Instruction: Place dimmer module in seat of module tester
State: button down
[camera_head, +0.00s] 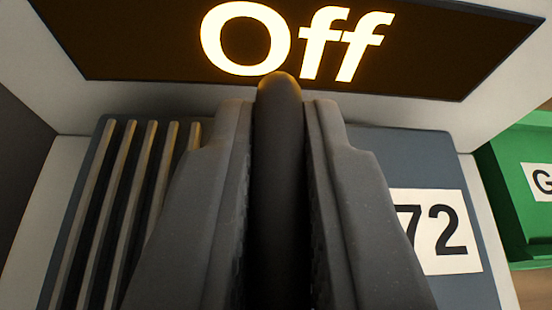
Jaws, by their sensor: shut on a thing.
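The dimmer module (420,155) is a blue-grey block with dark slots and pale fins on its left and a white label reading 72 on its right. A dark upright grip with a rounded top (279,140) stands at its middle. My gripper (280,106) is shut on this grip, one finger on each side. The module tester (497,112) is pale grey, with a dark display (120,50) reading "Off" in lit letters. The module lies in front of the display, over the tester's pale body. The seat is hidden, and I cannot tell whether the module rests in it.
A green container (515,165) with a white label, partly cut off, stands to the right of the tester on a tan surface (535,285). A dark area (20,150) lies at the far left.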

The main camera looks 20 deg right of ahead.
jog(key=c, duration=1.5)
grip_release()
jog(key=shift+o, duration=0.2)
jog(key=shift+s+r, duration=0.1)
jog(key=p+v, duration=0.1)
jog(key=v, duration=1)
jog(key=shift+s+r, duration=0.2)
jog(key=shift+s, duration=0.2)
jog(key=a+r+n+t+y, duration=0.1)
jog(key=a+r, duration=0.4)
jog(key=r, duration=0.7)
jog(key=a+r+n+t+y, duration=0.15)
jog(key=a+r, duration=0.35)
jog(key=r, duration=0.6)
jog(key=s+a+r+y, duration=0.1)
jog(key=s+a+r, duration=0.2)
jog(key=s+r, duration=0.2)
jog(key=s+a+r, duration=0.4)
jog(key=s+r, duration=0.2)
jog(key=r, duration=0.6)
jog(key=shift+s+y, duration=0.25)
jog(key=shift+y, duration=0.1)
